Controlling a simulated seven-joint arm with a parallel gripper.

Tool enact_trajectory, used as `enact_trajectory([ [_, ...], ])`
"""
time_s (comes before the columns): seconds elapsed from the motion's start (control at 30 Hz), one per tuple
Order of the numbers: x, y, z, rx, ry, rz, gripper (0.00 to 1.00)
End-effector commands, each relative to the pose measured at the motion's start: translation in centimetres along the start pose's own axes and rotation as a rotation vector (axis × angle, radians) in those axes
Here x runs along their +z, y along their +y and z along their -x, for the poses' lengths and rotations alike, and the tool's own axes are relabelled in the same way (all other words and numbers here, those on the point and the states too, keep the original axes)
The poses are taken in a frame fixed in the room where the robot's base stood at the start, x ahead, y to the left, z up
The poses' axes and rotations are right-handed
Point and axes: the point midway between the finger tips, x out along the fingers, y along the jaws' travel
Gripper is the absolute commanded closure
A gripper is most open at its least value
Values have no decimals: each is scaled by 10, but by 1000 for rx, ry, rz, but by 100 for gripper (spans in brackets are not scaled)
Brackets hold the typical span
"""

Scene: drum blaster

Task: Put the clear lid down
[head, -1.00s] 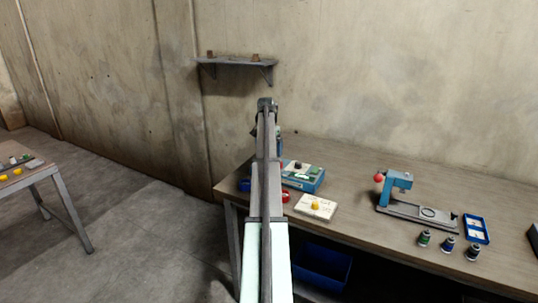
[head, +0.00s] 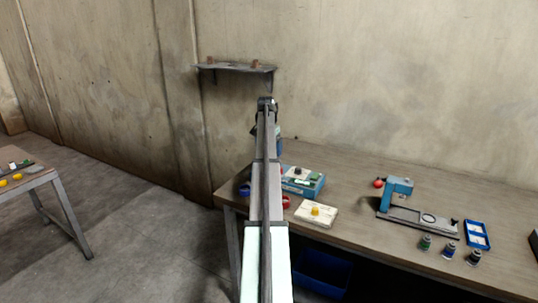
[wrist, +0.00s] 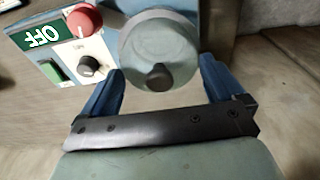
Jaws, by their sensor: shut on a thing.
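In the wrist view a round, pale grey-green see-through lid (wrist: 150,38) with a dark knob (wrist: 158,77) sits between the blue fingers of my gripper (wrist: 160,85). The fingers are shut on it. What lies under the lid is hard to make out. In the head view my arm hides the lid and most of the gripper, above the left end of the workbench.
A white box with a yellow knob (head: 316,212), a blue press (head: 398,190) and small bottles (head: 448,248) stand rightward.

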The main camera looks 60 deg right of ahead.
Motion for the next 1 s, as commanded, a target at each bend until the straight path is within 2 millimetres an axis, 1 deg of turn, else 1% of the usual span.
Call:
enact_trajectory([
  [0.03,-3,-1,11,-1,2,0,39],
  [0.1,-4,-1,23,0,1,0,39],
  [0.3,-8,0,53,0,0,0,39],
  [0.43,-11,4,65,1,1,-5,39],
  [0.53,-18,17,68,3,0,-21,39],
  [0.57,-21,24,68,4,-1,-28,39],
  [0.67,-35,54,65,10,-3,-63,39],
  [0.7,-41,70,63,13,-5,-80,39],
  [0.77,-49,94,59,17,-7,-107,39],
  [0.83,-54,125,53,22,-11,-140,39],
  [0.87,-56,137,50,24,-12,-153,39],
  [0.9,-57,155,47,27,-14,-171,39],
  [0.97,-58,181,42,31,-18,-197,39],
  [1.0,-57,197,38,33,-20,-214,39],
])
